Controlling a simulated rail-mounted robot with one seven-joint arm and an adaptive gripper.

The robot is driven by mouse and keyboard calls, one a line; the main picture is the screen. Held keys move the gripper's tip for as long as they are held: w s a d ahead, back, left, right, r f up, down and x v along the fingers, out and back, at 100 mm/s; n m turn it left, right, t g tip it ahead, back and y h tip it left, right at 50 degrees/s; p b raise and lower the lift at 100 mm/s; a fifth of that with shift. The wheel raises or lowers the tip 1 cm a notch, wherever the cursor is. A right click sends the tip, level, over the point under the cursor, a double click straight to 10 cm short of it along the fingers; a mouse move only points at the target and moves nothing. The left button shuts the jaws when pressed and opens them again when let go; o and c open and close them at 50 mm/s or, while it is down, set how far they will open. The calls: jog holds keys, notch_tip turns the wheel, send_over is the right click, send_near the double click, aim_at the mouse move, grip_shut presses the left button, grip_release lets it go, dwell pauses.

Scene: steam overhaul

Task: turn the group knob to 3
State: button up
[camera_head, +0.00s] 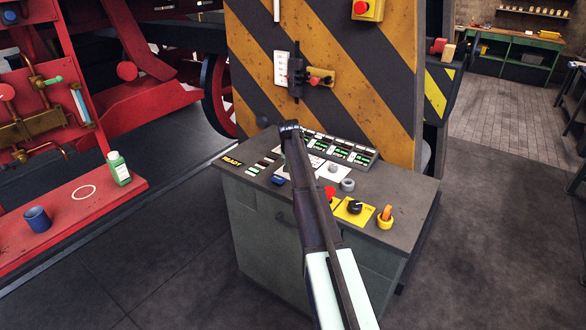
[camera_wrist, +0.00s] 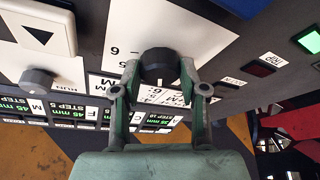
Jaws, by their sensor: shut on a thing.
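The group knob (camera_wrist: 158,62) is a dark round knob on a white label plate (camera_wrist: 120,62) in the wrist view. In the head view, my arm covers the knob and the gripper; part of a white plate (camera_head: 318,161) shows beside the arm on the console top.
The console (camera_head: 228,172) also carries a row of displays (camera_head: 340,150), a grey knob (camera_head: 348,184), a black knob on a yellow plate (camera_head: 354,207) and an orange control (camera_head: 385,217). The striped panel (camera_head: 375,60) rises behind. A green bottle (camera_head: 119,168) stands on the red ledge.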

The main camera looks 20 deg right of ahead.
jog(key=shift+m+g, duration=0.3)
jog(key=shift+m, duration=0.3)
jog(key=o, duration=1.1)
jog(key=shift+o, duration=0.2)
jog(key=v, duration=1.2)
jog(key=shift+a, duration=0.25)
jog(key=shift+f, duration=0.1)
